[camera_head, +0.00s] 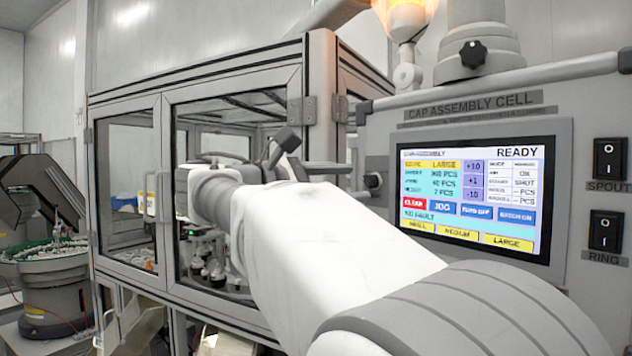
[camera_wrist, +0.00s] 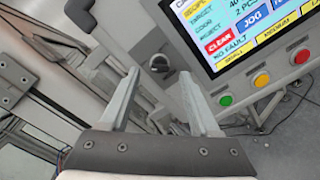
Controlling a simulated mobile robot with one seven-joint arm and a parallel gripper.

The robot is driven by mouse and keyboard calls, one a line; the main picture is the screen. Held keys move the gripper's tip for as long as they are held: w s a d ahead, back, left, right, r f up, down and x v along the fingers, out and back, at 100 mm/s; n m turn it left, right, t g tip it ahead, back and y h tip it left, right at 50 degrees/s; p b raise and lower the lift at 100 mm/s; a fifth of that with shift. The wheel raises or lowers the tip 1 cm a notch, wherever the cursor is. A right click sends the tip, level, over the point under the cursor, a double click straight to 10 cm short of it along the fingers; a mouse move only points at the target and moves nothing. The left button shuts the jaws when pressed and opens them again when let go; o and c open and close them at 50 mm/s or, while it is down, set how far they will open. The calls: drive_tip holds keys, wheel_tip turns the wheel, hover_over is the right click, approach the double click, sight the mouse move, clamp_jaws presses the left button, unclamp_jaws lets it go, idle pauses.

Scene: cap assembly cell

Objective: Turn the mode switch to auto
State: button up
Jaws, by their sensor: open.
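A round dark knob (camera_wrist: 158,62), which appears to be the mode switch, sits on the panel's side left of the touchscreen. It also shows in the head view as a small knob (camera_head: 373,180); its markings and setting cannot be read. My gripper (camera_wrist: 159,75) is open and empty. In the wrist view the knob appears between its two fingertips, a little beyond them and apart from them. In the head view my arm hides much of the gripper, and a finger points right toward the knob.
The touchscreen (camera_head: 470,195) reads READY. Green (camera_wrist: 225,100), yellow (camera_wrist: 261,80) and red (camera_wrist: 301,56) buttons line the panel below it. The SPOUT (camera_head: 609,158) and RING (camera_head: 605,231) switches are at the right. The glazed enclosure's frame (camera_head: 310,110) stands close by on the left.

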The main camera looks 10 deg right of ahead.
sight(372, 181)
drive_tip(key=shift+x, duration=1.45)
drive_tip(key=shift+c, duration=0.3)
clamp_jaws()
